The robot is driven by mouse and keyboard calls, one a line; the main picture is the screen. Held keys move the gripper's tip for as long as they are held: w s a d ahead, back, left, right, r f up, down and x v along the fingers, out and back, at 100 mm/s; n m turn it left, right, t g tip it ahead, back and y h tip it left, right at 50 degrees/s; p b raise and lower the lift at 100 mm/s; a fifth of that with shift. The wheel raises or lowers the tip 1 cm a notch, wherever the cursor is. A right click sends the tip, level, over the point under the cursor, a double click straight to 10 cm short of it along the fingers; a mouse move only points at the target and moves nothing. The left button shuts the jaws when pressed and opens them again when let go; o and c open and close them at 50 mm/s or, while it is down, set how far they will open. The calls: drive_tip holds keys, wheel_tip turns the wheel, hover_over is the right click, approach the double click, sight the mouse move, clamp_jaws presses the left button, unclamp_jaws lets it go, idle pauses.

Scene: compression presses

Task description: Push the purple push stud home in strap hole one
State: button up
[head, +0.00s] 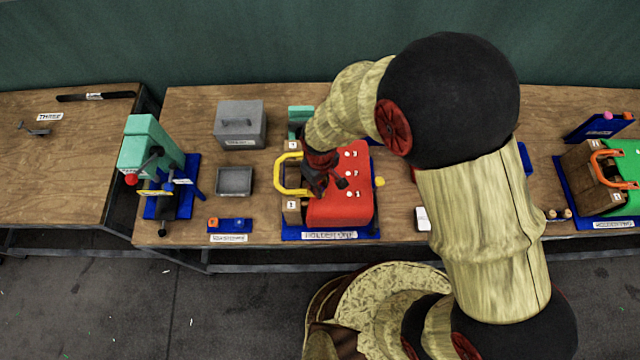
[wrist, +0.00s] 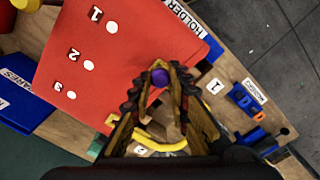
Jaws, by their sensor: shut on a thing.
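The red strap piece (head: 340,212) lies on a blue base marked HOLDER ONE (head: 330,236), and also shows in the wrist view (wrist: 150,45). Three pale holes run along it, numbered 1 to 3. Hole one (wrist: 111,27) is nearest the holder label and looks empty. My gripper (wrist: 158,82) is shut on the purple push stud (wrist: 158,76), whose round top shows between the fingertips. The stud is at the red piece's edge in the wrist view, apart from hole one. In the head view my gripper (head: 325,180) hides part of the red piece.
A yellow handle (head: 280,174) and wooden blocks (head: 293,210) stand left of the red piece. A small blue rack (head: 230,226), grey tray (head: 235,181) and grey box (head: 240,122) are further left. A teal press (head: 150,143) stands beyond them.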

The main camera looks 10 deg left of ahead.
drive_tip(key=shift+f+b, duration=0.7)
drive_tip(key=shift+f, duration=0.3)
drive_tip(key=o, duration=0.7)
drive_tip(key=shift+o, duration=0.4)
drive_tip(key=shift+r, duration=0.2)
wheel_tip(320, 180, up, 12)
drive_tip(key=shift+f, duration=0.15)
